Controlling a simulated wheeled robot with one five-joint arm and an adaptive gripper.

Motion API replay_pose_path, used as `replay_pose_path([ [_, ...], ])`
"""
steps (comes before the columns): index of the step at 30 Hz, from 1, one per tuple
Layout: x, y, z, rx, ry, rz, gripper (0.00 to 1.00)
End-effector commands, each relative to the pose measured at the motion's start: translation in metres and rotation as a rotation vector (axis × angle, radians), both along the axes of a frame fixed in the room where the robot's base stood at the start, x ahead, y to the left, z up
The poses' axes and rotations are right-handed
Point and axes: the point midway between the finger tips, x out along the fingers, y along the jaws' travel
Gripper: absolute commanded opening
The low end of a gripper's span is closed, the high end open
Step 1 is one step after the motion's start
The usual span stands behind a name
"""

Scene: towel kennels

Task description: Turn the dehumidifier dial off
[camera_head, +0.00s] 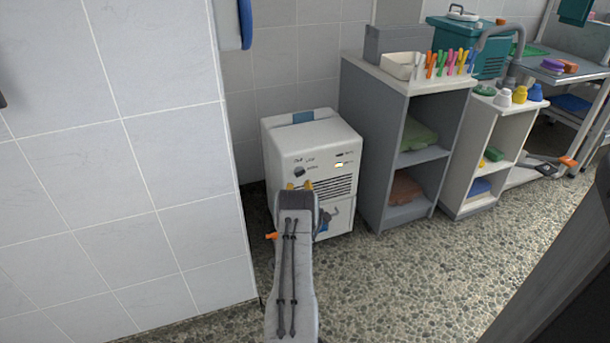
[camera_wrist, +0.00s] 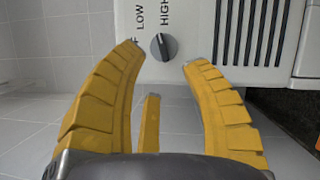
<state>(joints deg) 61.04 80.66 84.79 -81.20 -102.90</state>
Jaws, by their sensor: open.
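The white dehumidifier (camera_head: 330,140) stands on the floor in a corner by the tiled wall. Its dark round dial (camera_head: 299,171) is on the upper front panel; in the wrist view the dial (camera_wrist: 162,46) shows a pale pointer line and sits beside the printed words LOW and HIGH, with part of another label at the left. My gripper (camera_head: 300,186) is in front of the panel, just below the dial. In the wrist view its yellow fingers (camera_wrist: 163,54) are spread open, one on each side of the dial, with nothing between them. Contact cannot be told.
Vent slots (camera_wrist: 250,28) lie beside the dial on the panel. A grey shelf unit (camera_head: 374,150) with folded towels stands close at the dehumidifier's right. A tiled wall (camera_head: 165,160) rises close at the left. The pebbled floor (camera_head: 430,270) at the right front is clear.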

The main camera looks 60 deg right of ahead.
Motion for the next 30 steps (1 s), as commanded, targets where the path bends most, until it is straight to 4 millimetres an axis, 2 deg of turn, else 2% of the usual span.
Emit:
replay_pose_path([
  [5, 0.007, -0.009, -0.001, -0.014, 0.019, -0.001, 0.42],
  [18, 0.029, -0.05, 0.004, -0.012, 0.018, -0.001, 0.42],
  [30, 0.036, -0.063, 0.007, -0.009, 0.018, -0.001, 0.42],
])
